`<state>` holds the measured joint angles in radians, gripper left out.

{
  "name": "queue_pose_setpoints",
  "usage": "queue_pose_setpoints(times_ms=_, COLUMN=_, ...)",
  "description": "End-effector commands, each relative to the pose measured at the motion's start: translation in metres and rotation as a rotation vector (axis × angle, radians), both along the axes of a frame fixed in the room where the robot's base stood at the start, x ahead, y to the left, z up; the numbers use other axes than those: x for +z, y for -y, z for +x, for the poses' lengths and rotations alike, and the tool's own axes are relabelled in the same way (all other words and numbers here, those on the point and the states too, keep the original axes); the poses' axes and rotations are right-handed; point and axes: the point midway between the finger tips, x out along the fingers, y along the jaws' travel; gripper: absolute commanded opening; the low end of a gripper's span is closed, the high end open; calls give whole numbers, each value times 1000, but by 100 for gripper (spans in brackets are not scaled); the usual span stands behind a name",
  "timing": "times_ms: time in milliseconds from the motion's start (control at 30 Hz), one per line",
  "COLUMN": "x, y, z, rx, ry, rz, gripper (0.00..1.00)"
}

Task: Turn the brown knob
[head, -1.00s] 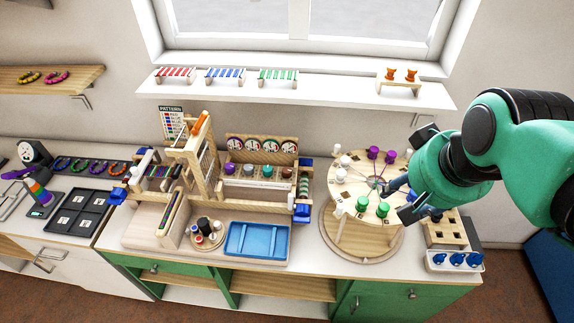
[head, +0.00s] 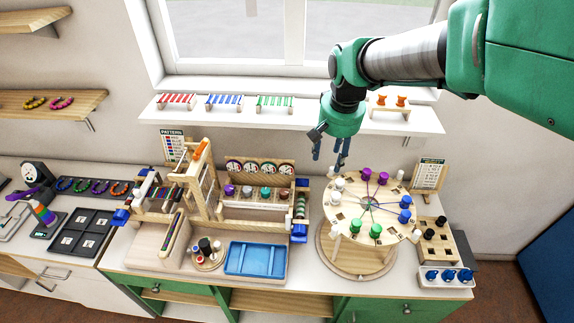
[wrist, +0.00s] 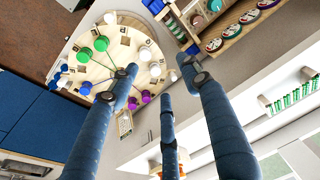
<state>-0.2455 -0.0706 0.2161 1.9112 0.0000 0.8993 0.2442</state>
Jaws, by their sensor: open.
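The brown knob (head: 265,192) is small in the head view. It sits in a row of knobs on the wooden stand left of the round bead board, below a row of round dials (head: 258,168). My gripper (head: 332,157) is open and empty. It hangs in front of the window shelf, above the back left of the round board, up and to the right of the brown knob and well apart from it. In the wrist view my blue fingers (wrist: 162,80) are spread with nothing between them.
The round board (head: 345,215) carries purple, blue, green and white pegs. A blue tray (head: 255,260) lies in front of the knob stand. A wooden frame (head: 203,170) rises left of the knobs. The white shelf (head: 330,115) is behind my gripper.

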Motion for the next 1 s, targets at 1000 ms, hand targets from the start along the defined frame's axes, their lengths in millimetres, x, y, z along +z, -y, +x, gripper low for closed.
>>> queue_pose_setpoints(times_ms=1000, x=-140, y=-138, z=103, rx=0, ry=-181, rz=-45, gripper=48)
